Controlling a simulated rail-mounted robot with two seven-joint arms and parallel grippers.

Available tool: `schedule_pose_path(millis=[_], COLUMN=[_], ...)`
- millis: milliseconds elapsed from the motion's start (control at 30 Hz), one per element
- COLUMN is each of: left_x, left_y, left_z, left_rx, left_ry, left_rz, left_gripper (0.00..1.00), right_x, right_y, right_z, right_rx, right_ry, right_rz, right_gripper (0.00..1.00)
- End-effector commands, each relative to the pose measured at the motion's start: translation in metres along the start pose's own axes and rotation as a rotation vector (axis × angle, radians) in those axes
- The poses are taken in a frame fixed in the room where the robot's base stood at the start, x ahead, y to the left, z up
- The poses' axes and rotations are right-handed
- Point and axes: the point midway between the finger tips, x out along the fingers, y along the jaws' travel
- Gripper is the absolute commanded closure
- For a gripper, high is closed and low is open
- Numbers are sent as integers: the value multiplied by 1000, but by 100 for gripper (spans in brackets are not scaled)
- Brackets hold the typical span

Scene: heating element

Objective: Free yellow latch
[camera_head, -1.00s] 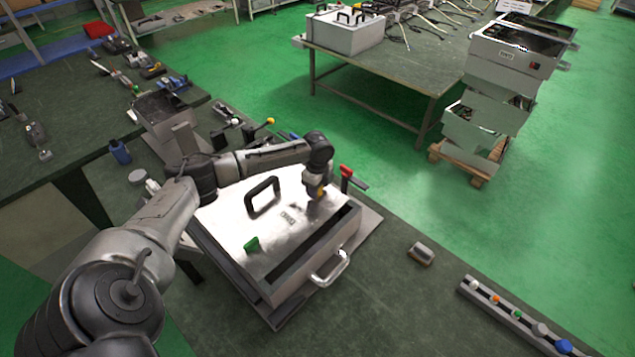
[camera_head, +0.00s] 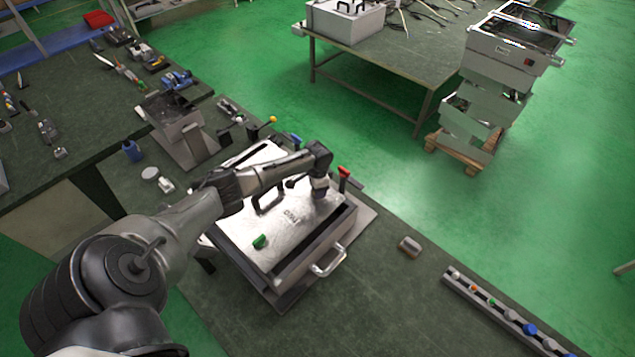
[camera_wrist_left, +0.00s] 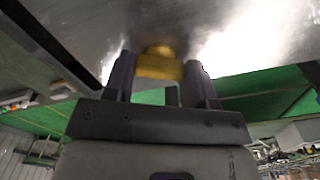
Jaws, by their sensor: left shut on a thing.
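The yellow latch (camera_wrist_left: 160,66) sits on the metal lid, seen close up in the left wrist view. My left gripper (camera_wrist_left: 160,78) is shut on it, with one dark finger on each side. In the head view my left gripper (camera_head: 320,190) reaches down to the right side of the lid (camera_head: 285,222) of the heating element box and hides the yellow latch there. My right gripper is not in view.
A black handle (camera_head: 266,203) rises from the lid under my forearm. A red-handled clamp (camera_head: 344,172) stands close to my gripper. A metal side handle (camera_head: 329,262), a small block (camera_head: 410,246) and a rail with coloured knobs (camera_head: 500,308) are to the right.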

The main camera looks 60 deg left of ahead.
Motion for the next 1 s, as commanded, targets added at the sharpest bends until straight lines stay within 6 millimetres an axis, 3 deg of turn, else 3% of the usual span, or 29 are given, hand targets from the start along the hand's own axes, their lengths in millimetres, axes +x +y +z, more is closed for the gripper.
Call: schedule_pose_path(millis=[100,500,1000], left_x=[-4,-2,0], left_y=[0,0,0], left_z=[0,0,0], left_rx=[-107,-382,-498], left_ry=[1,0,1], left_rz=[2,0,-1], left_gripper=[73,73,73], right_x=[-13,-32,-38], right_y=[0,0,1], right_z=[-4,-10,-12], right_rx=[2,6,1], right_ry=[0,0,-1], right_rz=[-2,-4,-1], right_gripper=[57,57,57])
